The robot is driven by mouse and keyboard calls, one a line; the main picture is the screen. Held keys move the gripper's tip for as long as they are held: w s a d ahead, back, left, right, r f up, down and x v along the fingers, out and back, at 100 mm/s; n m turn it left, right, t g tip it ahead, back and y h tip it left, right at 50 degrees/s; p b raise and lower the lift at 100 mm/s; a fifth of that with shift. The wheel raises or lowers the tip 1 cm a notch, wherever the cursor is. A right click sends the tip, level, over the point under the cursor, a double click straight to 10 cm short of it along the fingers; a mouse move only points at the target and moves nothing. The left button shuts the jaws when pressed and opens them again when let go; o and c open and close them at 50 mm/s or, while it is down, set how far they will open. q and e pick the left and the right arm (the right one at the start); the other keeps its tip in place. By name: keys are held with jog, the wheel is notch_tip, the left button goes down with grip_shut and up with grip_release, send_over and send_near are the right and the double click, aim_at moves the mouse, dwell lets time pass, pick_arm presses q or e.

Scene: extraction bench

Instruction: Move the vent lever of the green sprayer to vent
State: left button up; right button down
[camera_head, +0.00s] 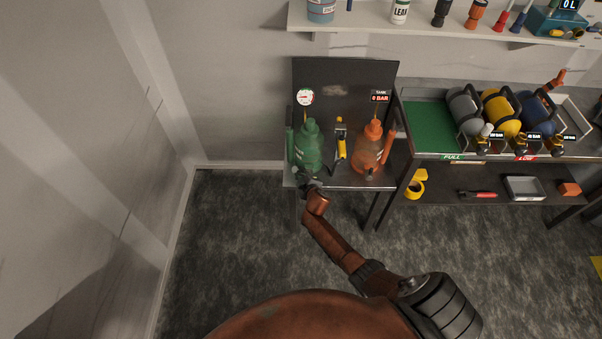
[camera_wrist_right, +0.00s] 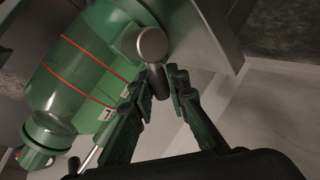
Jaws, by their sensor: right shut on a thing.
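The green sprayer (camera_head: 308,148) stands upright at the left of the small bench. Its green body with red lines fills the left of the right wrist view (camera_wrist_right: 85,65). My right gripper (camera_head: 309,184) is at the front foot of the sprayer. In the right wrist view the fingers (camera_wrist_right: 160,90) are closed around the stem of a grey, round-ended metal lever (camera_wrist_right: 152,44) at the sprayer's side. The lever's marked positions cannot be read. My left gripper is not in view.
An orange sprayer (camera_head: 369,150) stands to the right on the same bench, with a yellow tool (camera_head: 341,148) between them. A round gauge (camera_head: 306,97) is above the green sprayer. A rack with several cylinders (camera_head: 501,112) is farther right. The floor at left is clear.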

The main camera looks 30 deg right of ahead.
jog(key=shift+f, duration=0.1)
dwell(0.3)
jog(key=c, duration=1.9)
grip_release()
jog(key=shift+s, duration=0.1)
jog(key=v, duration=1.2)
jog(key=s+f+m+g+y, duration=0.1)
jog(key=s+f+g, duration=0.2)
jog(key=s+f, duration=1.05)
jog(key=s+f+m+g, duration=0.25)
jog(key=s+f, duration=0.75)
jog(key=f, duration=0.6)
jog(key=s+a+f+m+g, duration=0.1)
jog(key=s+f, duration=0.3)
jog(key=s, duration=0.9)
jog(key=s+a+f+m+g+y+p, duration=0.1)
jog(key=s+f+g, duration=0.2)
jog(key=s, duration=1)
jog(key=s+a+f+m+g, duration=0.1)
jog(key=s+a+f+g, duration=0.1)
jog(key=s+f, duration=0.5)
jog(key=shift+s+a+m+y, duration=0.1)
jog(key=shift+s+m+y, duration=0.2)
jog(key=shift+s, duration=2.75)
